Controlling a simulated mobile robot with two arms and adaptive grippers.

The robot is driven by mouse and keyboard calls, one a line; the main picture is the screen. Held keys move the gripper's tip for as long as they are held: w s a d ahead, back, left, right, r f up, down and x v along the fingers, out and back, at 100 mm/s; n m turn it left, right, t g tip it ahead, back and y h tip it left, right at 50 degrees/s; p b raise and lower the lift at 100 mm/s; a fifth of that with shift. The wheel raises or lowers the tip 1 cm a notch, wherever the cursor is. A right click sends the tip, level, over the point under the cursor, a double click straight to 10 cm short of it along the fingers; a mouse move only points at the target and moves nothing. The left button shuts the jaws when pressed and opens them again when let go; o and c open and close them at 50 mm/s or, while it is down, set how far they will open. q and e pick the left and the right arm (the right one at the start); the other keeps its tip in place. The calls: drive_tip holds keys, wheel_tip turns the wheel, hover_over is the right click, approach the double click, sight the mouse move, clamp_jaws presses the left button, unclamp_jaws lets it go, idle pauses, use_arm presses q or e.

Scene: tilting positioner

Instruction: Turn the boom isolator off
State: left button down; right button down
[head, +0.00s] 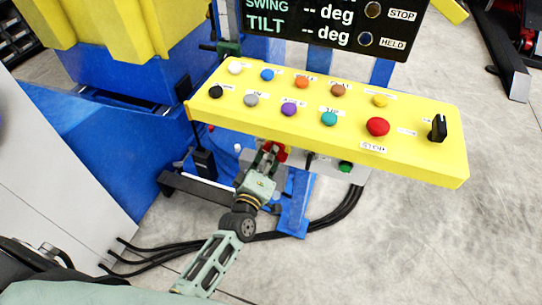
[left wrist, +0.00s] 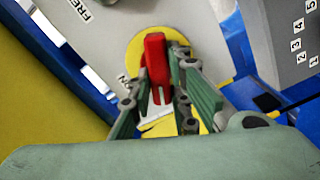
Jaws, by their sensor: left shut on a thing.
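The boom isolator has a red handle (left wrist: 156,62) on a round yellow plate (left wrist: 133,50), mounted on a grey box (left wrist: 95,30). In the head view the red handle (head: 281,154) shows just below the front edge of the yellow panel. My left gripper (head: 270,150) reaches in under that edge. In the left wrist view its fingers (left wrist: 160,80) stand on both sides of the red handle and are shut on it. The handle's lower part is partly hidden by the fingers. My right gripper is not in view.
Just above the left gripper is the yellow control panel (head: 350,118) with several coloured buttons, a red mushroom button (head: 377,127) and a black selector knob (head: 438,128). A black display (head: 330,22) stands behind it. Black cables (head: 340,210) lie on the floor.

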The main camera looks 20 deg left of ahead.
use_arm(q)
drive_tip(key=n+b, duration=0.1)
drive_tip(key=n, duration=0.3)
drive_tip(key=shift+a+f+n, duration=0.1)
drive_tip(key=shift+f+n, duration=0.05)
drive_tip(key=shift+n, duration=0.25)
idle(0.4)
drive_tip(key=c, duration=1.6)
unclamp_jaws()
drive_tip(key=shift+c, duration=0.2)
drive_tip(key=s, duration=1.2)
drive_tip(key=shift+a, duration=0.2)
drive_tip(key=shift+f, duration=0.1)
